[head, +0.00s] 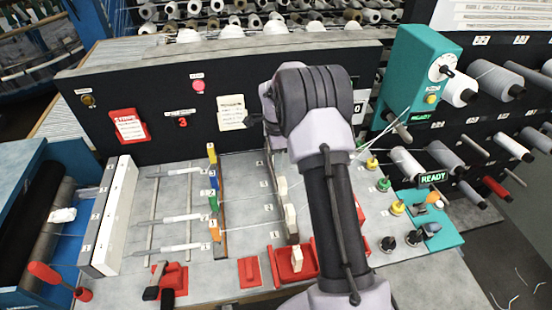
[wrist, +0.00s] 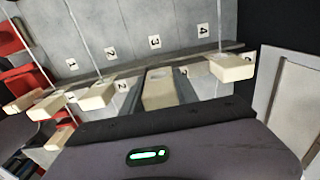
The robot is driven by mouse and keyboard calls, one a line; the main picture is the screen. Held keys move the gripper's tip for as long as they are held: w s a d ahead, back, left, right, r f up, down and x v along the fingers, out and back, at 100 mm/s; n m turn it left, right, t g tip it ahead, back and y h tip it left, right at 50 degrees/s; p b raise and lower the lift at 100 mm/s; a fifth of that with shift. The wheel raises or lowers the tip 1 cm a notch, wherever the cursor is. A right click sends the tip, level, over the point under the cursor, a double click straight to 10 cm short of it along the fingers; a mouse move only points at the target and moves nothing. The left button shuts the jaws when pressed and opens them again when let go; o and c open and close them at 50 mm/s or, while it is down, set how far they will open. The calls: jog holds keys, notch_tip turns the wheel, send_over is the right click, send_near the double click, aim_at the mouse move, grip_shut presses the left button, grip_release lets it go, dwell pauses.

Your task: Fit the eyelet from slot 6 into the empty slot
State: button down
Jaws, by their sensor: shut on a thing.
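In the wrist view my gripper (wrist: 160,101) is shut on a cream block-shaped eyelet (wrist: 159,85), its two grey fingers on either side. The held eyelet is at the grey rail (wrist: 105,74), below the label 3 and between the eyelets near labels 2 and 4. I cannot tell whether it is seated or just in front of the rail. Other eyelets sit at the rail near label 1 (wrist: 56,104), label 2 (wrist: 97,95) and label 4 (wrist: 232,67), with threads running up. In the head view my arm hides the gripper; slot 6 cannot be made out.
In the head view a red tray (head: 310,263) with a loose cream block (head: 297,287) lies in front of the rail. Coloured clips (head: 213,203) and threads stand to the left. A teal unit (head: 418,62) and spools are on the right. A dark panel (head: 335,62) stands behind.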

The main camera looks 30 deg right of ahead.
jog(key=shift+s+f, duration=0.1)
jog(key=shift+f, duration=0.2)
jog(key=shift+r, duration=0.3)
dwell(0.6)
jog(key=shift+f+b, duration=0.25)
jog(key=shift+b, duration=0.25)
jog(key=shift+r, duration=0.2)
dwell(0.6)
jog(key=shift+f+b, duration=0.2)
jog(key=shift+b, duration=0.15)
jog(key=shift+r, duration=0.2)
dwell(0.7)
jog(key=shift+f+b, duration=0.25)
jog(key=shift+b, duration=0.05)
